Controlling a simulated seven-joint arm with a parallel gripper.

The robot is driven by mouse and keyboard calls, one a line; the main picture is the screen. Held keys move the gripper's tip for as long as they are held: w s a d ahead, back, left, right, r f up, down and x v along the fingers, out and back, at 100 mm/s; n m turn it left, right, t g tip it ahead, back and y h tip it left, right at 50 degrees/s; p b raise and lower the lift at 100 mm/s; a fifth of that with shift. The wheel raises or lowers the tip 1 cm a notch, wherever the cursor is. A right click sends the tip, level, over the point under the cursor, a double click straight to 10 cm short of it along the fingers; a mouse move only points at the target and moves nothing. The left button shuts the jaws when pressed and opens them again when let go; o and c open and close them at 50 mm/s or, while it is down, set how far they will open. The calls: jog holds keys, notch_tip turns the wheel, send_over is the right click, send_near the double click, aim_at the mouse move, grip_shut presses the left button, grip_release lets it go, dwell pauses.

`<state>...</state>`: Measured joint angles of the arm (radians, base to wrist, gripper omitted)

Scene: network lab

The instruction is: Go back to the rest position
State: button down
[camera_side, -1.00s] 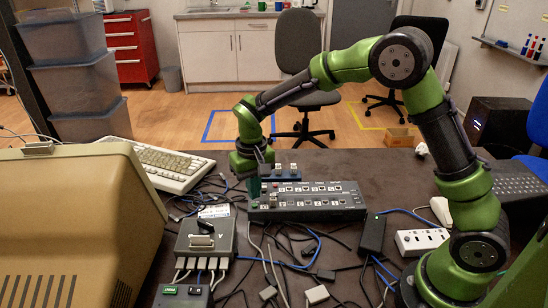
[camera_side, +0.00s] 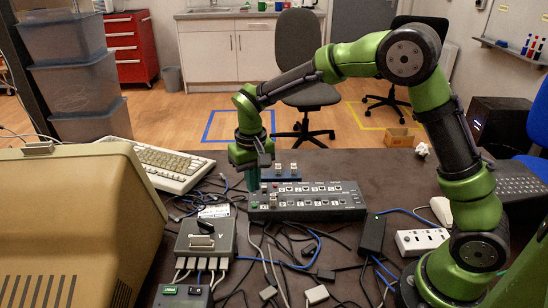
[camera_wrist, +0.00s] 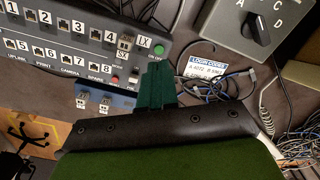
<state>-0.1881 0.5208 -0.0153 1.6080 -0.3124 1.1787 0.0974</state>
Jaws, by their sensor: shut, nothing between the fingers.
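My gripper (camera_side: 253,182) hangs over the left end of the black port box (camera_side: 305,214). Its green fingers are together with nothing between them, tips pointing down, a little above the box or just behind its end. I cannot tell the exact gap. In the wrist view the green fingers of my gripper (camera_wrist: 156,84) show beside the end of the port box (camera_wrist: 72,48), near its red and green buttons. The arm is bent, with its elbow high at the right in the side view.
A grey box with a rotary knob (camera_side: 207,242) stands front left; it also shows in the wrist view (camera_wrist: 235,28). A small blue unit (camera_side: 281,180) lies behind the port box. Loose cables cover the front table. A keyboard (camera_side: 165,168) and beige monitor (camera_side: 70,225) are left.

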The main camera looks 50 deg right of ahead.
jog(key=shift+s+f, duration=0.4)
jog(key=shift+s, duration=0.35)
jog(key=s+d+r+t+y, duration=0.1)
jog(key=s+d+r+t, duration=0.1)
jog(key=s+r, duration=0.5)
jog(key=s+d+r+m+t+y, duration=0.1)
jog(key=s+r+t, duration=0.4)
jog(key=s, duration=0.8)
notch_tip(320, 180, up, 3)
jog(key=shift+d+r, duration=0.1)
jog(key=shift+d, duration=0.8)
